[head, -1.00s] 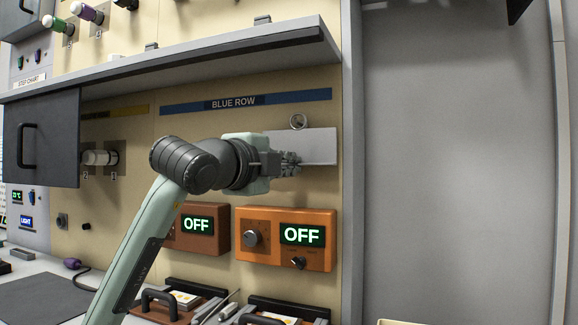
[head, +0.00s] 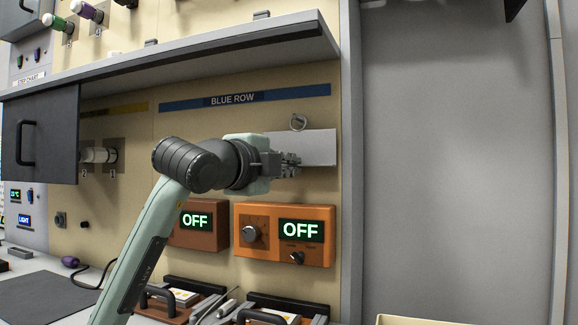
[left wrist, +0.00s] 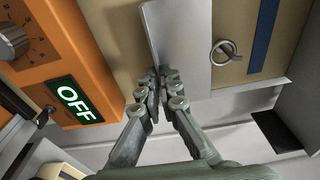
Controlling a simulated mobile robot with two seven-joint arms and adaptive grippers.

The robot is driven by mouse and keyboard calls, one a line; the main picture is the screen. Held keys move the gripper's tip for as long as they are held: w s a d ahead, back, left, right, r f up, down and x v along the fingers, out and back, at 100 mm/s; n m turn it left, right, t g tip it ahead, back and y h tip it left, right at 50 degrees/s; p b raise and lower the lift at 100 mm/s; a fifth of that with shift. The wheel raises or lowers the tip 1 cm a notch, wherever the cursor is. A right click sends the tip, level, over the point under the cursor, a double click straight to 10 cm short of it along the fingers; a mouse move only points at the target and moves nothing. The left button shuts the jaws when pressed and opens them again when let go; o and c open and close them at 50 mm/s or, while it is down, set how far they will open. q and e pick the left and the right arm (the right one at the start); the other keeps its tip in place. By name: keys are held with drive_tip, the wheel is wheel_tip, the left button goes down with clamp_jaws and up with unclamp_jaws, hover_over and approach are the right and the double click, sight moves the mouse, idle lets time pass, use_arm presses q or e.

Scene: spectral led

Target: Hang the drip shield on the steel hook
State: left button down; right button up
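The drip shield (head: 312,147), a flat pale grey plate, is held in front of the cream wall panel below the blue row label. It also shows in the left wrist view (left wrist: 185,45). A small metal ring (head: 298,122) stands at its upper edge; it shows in the left wrist view (left wrist: 223,53). A small grey piece shows at the ring, perhaps the steel hook; I cannot tell whether it passes through. My left gripper (head: 290,164) is shut on the shield's edge, its fingertips (left wrist: 166,76) close together there. My right gripper is not in view.
An orange control box (head: 285,235) reading OFF sits below the shield, with another beside it behind my left arm. A grey shelf (head: 200,58) overhangs above. Handled cases and tools (head: 215,308) lie on the bench below. The grey wall at right is clear.

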use_arm(q)
drive_tip(key=shift+f, duration=0.1)
idle(0.7)
drive_tip(key=c, duration=1.6)
unclamp_jaws()
drive_tip(key=shift+c, duration=0.2)
drive_tip(key=v, duration=1.2)
